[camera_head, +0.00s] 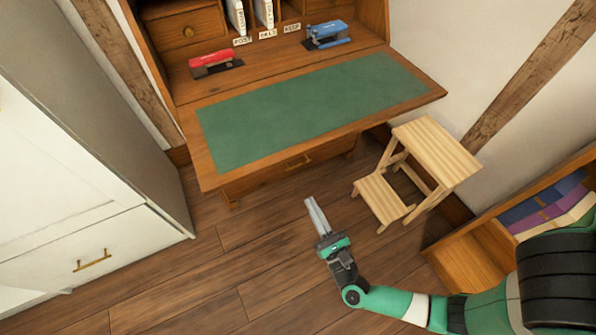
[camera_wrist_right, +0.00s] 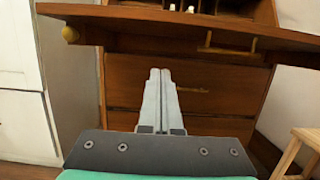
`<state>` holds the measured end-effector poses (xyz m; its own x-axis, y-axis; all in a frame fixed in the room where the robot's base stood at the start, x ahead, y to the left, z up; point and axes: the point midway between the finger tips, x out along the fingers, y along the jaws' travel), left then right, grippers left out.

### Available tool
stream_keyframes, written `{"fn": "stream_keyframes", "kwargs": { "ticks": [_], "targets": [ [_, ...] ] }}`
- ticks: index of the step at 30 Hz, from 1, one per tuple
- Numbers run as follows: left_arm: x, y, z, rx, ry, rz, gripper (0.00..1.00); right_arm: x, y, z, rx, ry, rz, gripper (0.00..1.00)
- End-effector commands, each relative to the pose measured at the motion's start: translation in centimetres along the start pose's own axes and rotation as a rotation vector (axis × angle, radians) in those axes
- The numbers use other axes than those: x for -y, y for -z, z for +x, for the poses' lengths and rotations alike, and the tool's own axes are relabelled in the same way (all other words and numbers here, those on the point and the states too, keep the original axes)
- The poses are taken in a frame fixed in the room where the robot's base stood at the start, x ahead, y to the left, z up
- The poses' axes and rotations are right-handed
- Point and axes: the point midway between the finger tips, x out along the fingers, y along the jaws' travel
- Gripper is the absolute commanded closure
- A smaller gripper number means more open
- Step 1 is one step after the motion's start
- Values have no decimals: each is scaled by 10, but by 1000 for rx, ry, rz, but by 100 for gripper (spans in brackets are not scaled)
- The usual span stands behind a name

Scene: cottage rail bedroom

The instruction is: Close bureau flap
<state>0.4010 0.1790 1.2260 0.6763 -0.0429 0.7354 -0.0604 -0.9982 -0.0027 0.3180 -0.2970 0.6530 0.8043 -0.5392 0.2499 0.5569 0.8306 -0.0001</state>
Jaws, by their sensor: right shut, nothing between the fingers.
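The bureau flap (camera_head: 310,112) is a wooden board with a green inset, lowered flat and open in the head view. In the right wrist view the flap (camera_wrist_right: 150,27) shows from below and in front, jutting out above the drawers, with a brass handle on its underside. The bureau (camera_head: 225,80) stands behind it. My right gripper (camera_head: 314,206) is shut and empty, in front of and below the flap's front edge, apart from it. Its closed fingers (camera_wrist_right: 159,82) point toward the drawer fronts in the wrist view. My left gripper is not in view.
A wooden step stool (camera_head: 435,150) stands right of the flap. A white cabinet (camera_head: 95,230) is at left, a low bookcase (camera_head: 480,255) at right. Floor between is clear.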

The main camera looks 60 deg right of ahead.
Motion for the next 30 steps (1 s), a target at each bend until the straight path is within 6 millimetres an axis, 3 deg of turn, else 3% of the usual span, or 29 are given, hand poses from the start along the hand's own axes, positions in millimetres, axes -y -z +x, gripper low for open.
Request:
{"fn": "stream_keyframes", "kwargs": {
  "ticks": [14,15,19,30],
  "targets": [
    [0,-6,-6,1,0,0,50,2,0,96,4,5,0,100],
    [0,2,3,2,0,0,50,1,-15,98,3,2,1,100],
    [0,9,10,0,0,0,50,0,-32,101,2,0,0,100],
    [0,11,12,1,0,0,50,0,-39,102,1,-1,-1,100]
  ]
}}
